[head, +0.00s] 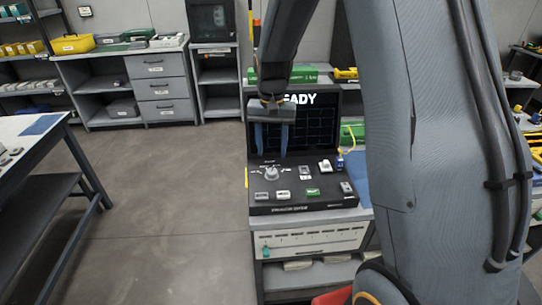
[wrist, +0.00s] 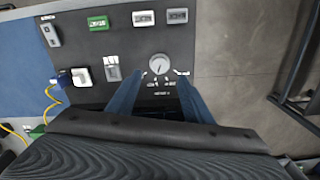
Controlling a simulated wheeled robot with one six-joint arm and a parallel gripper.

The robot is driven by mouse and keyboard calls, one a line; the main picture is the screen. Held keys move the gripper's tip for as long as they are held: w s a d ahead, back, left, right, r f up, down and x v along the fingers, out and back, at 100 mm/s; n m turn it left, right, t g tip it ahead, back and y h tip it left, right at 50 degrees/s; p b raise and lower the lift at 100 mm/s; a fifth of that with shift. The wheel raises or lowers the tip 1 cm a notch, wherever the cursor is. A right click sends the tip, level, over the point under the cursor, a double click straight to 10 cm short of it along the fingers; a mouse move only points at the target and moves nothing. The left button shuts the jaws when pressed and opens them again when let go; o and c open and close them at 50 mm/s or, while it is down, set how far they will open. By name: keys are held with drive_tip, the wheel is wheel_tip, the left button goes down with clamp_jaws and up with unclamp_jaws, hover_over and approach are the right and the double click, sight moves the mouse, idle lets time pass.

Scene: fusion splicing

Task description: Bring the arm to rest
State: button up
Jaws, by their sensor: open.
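My gripper (head: 270,138) hangs pointing down in front of the splicing machine's screen (head: 312,128), above its dark control panel (head: 300,203). Its two blue fingers are apart with nothing between them. In the wrist view my gripper (wrist: 156,100) shows its fingers spread on either side of the grey round knob (wrist: 159,64). The knob also shows in the head view (head: 271,171). I cannot tell the exact gap between fingertips and panel. The screen reads "EADY", its first part hidden behind my arm.
The panel carries a green button (head: 313,191), white buttons and switches. A yellow cable (wrist: 50,105) runs at its side. A table (head: 22,128) stands at the left, a drawer cabinet (head: 163,88) at the back. Open floor (head: 165,175) lies between them.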

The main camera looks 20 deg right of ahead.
drive_tip(key=shift+r, duration=0.1)
drive_tip(key=shift+s+r, duration=0.1)
drive_tip(key=shift+s, duration=0.2)
drive_tip(key=s+r+n, duration=0.1)
drive_tip(key=s+n, duration=0.1)
drive_tip(key=s, duration=0.8)
drive_tip(key=s+r+n+t, duration=0.1)
drive_tip(key=s+n, duration=0.1)
drive_tip(key=s, duration=0.8)
drive_tip(key=shift+s+a+r+n, duration=0.2)
drive_tip(key=shift+a+r+n, duration=0.1)
drive_tip(key=shift+a+n, duration=0.1)
drive_tip(key=shift+c, duration=0.4)
